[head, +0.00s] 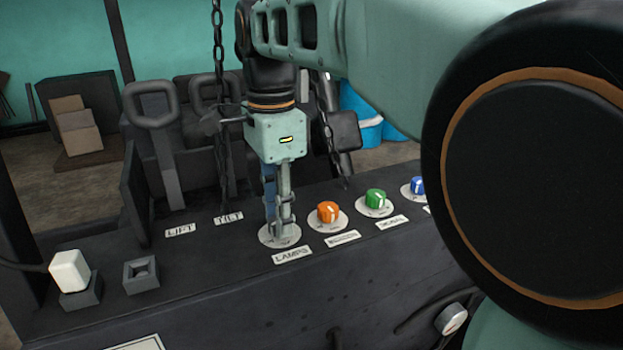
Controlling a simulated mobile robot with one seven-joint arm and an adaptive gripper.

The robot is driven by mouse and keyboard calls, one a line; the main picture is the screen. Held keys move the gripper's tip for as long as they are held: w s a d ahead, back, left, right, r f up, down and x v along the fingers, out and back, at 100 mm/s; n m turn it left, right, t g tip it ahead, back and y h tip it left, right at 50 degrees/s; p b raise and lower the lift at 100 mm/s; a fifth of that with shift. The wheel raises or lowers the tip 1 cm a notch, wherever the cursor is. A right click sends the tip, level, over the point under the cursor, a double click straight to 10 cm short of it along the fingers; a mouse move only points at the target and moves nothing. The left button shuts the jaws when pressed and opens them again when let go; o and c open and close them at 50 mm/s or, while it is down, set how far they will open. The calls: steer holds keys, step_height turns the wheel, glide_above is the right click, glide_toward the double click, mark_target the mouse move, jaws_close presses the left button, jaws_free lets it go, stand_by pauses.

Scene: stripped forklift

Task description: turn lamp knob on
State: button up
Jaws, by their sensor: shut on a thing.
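The lamp knob sits on a round pale dial plate (266,238) behind the label reading LAMPS (292,255). My gripper (281,230) points straight down over this plate and is shut on the lamp knob. The fingers hide nearly all of the knob, so its colour and pointer direction cannot be told.
An orange knob (328,212), a green knob (376,199) and a blue knob (417,186) stand in a row to the right. Levers (160,145) and a hanging chain (218,70) stand behind.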

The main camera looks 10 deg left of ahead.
steer(key=o, duration=1.2)
steer(key=shift+c, duration=0.2)
step_height(320, 180, up, 12)
steer(key=shift+w+d, duration=0.1)
